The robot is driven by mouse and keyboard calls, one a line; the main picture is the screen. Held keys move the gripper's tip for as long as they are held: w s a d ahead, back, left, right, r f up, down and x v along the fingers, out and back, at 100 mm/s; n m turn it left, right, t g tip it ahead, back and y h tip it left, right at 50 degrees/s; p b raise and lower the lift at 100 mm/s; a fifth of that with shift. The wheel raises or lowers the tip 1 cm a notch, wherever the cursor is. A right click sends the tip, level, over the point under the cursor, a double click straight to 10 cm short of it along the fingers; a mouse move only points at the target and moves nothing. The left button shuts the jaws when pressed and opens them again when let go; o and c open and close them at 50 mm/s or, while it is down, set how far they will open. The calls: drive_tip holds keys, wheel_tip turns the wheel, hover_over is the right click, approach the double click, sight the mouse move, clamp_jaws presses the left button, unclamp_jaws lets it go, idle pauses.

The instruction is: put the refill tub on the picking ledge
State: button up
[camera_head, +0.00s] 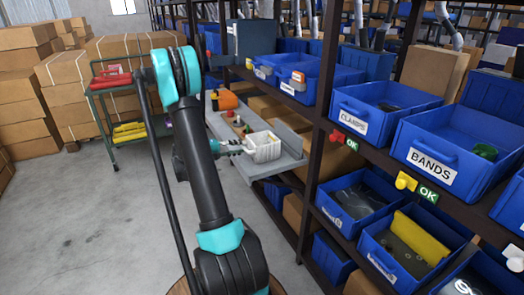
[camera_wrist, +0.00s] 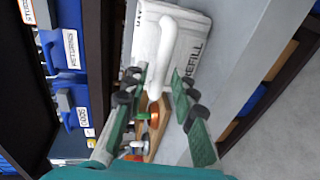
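The white refill tub (camera_head: 264,147) appears to rest on the near end of the grey ledge (camera_head: 288,137) that juts from the rack. In the wrist view the tub (camera_wrist: 187,45) shows a "REFILL" label and a white handle (camera_wrist: 154,65). My gripper (camera_head: 238,146) is at the tub's left side in the head view. In the wrist view my gripper's (camera_wrist: 160,78) two green fingers stand apart, one on each side of the handle, with gaps visible. The tub's far side is hidden.
A wooden board with red and orange knobs (camera_wrist: 147,138) lies on the ledge beside the tub. An orange item (camera_head: 228,100) is farther back. Blue bins, including the BANDS bin (camera_head: 432,163), fill the rack at right. A green cart (camera_head: 113,108) stands on open floor at left.

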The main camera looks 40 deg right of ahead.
clamp_jaws()
drive_tip(key=shift+r, duration=0.1)
